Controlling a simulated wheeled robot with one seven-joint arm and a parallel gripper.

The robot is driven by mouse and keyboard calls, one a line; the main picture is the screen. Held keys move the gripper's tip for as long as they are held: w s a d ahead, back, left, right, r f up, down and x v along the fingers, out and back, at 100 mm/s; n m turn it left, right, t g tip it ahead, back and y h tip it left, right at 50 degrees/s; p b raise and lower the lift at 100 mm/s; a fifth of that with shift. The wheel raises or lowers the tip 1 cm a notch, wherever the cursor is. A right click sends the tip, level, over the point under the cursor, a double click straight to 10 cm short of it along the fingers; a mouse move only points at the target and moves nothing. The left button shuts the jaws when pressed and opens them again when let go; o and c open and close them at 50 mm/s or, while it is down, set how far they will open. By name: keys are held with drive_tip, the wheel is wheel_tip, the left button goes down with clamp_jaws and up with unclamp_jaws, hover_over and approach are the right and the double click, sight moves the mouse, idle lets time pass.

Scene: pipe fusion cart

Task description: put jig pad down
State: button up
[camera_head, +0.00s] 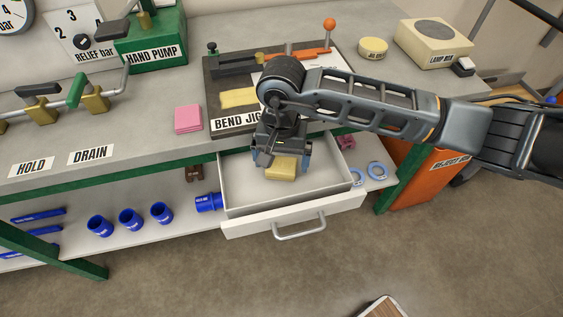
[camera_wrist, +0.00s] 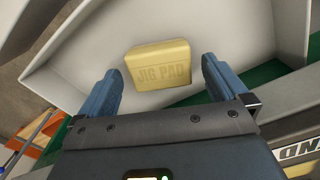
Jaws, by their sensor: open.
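The jig pad (camera_wrist: 160,66) is a yellow block with "JIG PAD" lettering on its top. It lies in the open white drawer (camera_head: 293,226), and it also shows in the head view (camera_head: 281,168). My gripper (camera_wrist: 162,82) is open above the pad, with one blue finger to each side of it in the wrist view. In the head view my gripper (camera_head: 281,160) is over the drawer's back part, and its body hides some of the pad. I cannot tell exactly how far the fingers are above the drawer floor.
The bend jig (camera_head: 225,85) is on the bench behind my gripper, with a yellow piece (camera_head: 239,97) on it. A pink block (camera_head: 188,118) lies left of the jig. Blue fittings (camera_head: 131,219) and blue rings (camera_head: 376,170) sit on the lower shelf. The drawer's front is empty.

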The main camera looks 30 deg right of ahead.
sight(281, 164)
wheel_tip(281, 164, up, 10)
drive_tip(key=b, duration=0.1)
drive_tip(key=shift+r, duration=0.1)
